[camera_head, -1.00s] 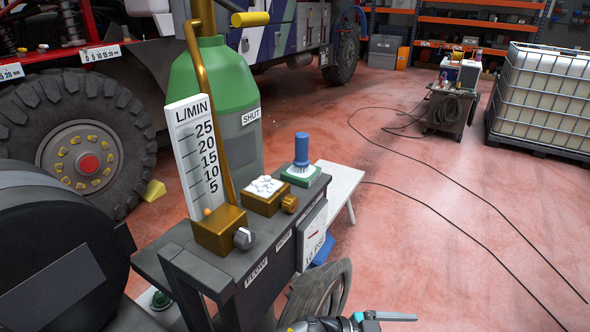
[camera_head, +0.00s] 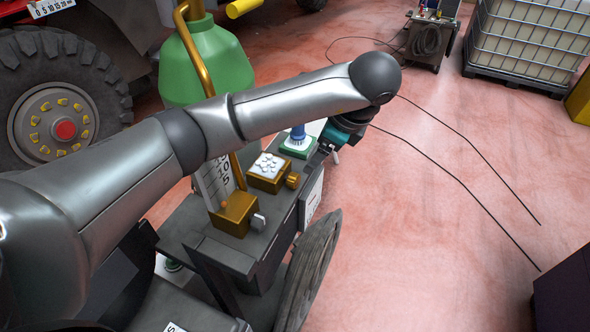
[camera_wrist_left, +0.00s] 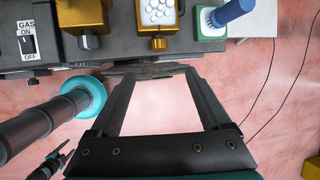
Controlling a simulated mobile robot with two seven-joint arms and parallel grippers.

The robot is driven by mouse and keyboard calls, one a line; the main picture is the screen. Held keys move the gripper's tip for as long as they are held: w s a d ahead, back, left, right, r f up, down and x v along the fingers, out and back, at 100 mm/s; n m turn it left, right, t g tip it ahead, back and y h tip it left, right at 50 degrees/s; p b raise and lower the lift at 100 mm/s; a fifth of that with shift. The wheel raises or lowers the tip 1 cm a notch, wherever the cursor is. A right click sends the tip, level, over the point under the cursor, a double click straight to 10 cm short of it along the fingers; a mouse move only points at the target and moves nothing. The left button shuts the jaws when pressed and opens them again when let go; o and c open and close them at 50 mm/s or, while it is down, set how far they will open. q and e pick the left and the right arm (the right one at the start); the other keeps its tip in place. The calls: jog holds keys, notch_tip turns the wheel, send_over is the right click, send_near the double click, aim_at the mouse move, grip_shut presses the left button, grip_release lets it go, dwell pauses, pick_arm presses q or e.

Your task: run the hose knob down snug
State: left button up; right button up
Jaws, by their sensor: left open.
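In the left wrist view the knob (camera_wrist_left: 158,43) is above and beyond my fingers. My left gripper (camera_head: 333,152) is small and partly hidden behind my own arm in the head view, to the right of the knob.
A grey knob (camera_head: 258,221) sits on the neighbouring brass block. A blue-handled brush (camera_head: 298,138) stands on a green pad behind. The cart wheel (camera_head: 312,270) lies below. The green bottle (camera_head: 205,70) stands behind my arm. Open floor with black cables lies to the right.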

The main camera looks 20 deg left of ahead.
pick_arm(q)
jog(key=b, duration=0.7)
send_near(298, 179)
jog(key=x, duration=0.5)
jog(key=shift+s+f, duration=0.1)
jog(key=x, duration=0.3)
jog(key=shift+a+f, duration=0.1)
jog(key=shift+a, duration=0.15)
jog(key=shift+w+a+f, duration=0.15)
jog(key=shift+w+f, duration=0.05)
jog(key=shift+f, duration=0.25)
grip_shut()
